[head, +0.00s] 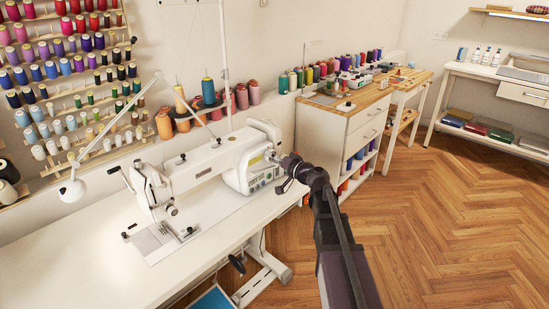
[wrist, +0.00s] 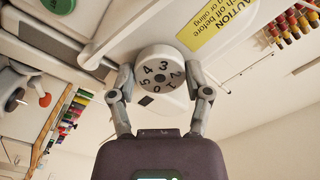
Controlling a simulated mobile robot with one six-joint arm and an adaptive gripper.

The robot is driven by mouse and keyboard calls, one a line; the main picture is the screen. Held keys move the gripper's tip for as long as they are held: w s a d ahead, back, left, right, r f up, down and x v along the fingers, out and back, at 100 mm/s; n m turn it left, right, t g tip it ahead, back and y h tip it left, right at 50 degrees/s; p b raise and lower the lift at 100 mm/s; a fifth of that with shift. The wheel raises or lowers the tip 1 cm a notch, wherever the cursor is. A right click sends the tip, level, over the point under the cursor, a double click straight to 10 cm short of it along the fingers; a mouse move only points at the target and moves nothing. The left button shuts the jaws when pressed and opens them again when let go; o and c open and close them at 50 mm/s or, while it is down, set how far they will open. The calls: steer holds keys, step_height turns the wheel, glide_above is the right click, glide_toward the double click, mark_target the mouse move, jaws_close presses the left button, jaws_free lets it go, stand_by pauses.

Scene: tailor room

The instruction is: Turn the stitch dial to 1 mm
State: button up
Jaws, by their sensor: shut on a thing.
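The white sewing machine (head: 205,165) stands on its white table. Its round stitch dial (wrist: 160,62) is pale with dark digits 0 to 5, seen close in the wrist view. My gripper (wrist: 160,88) has one finger on each side of the dial and is shut on its rim. In the head view, my gripper (head: 284,161) reaches the right end of the machine and hides most of the dial. In the wrist view the 3 is near the top and the 0 near the bottom. I cannot tell which digit meets the index mark.
A yellow caution label (wrist: 215,25) is on the machine beside the dial. A wooden-topped cabinet (head: 345,112) with thread cones stands behind my gripper. A thread rack (head: 70,90) hangs on the left wall. The wooden floor (head: 440,220) at right is clear.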

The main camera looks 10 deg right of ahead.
steer(key=shift+w+r, duration=0.1)
steer(key=shift+w, duration=0.15)
steer(key=o, duration=1.2)
steer(key=shift+c, duration=0.2)
steer(key=shift+s, duration=0.1)
steer(key=shift+s, duration=0.15)
steer(key=v, duration=1.1)
steer(key=shift+s+d, duration=0.25)
steer(key=shift+s, duration=0.05)
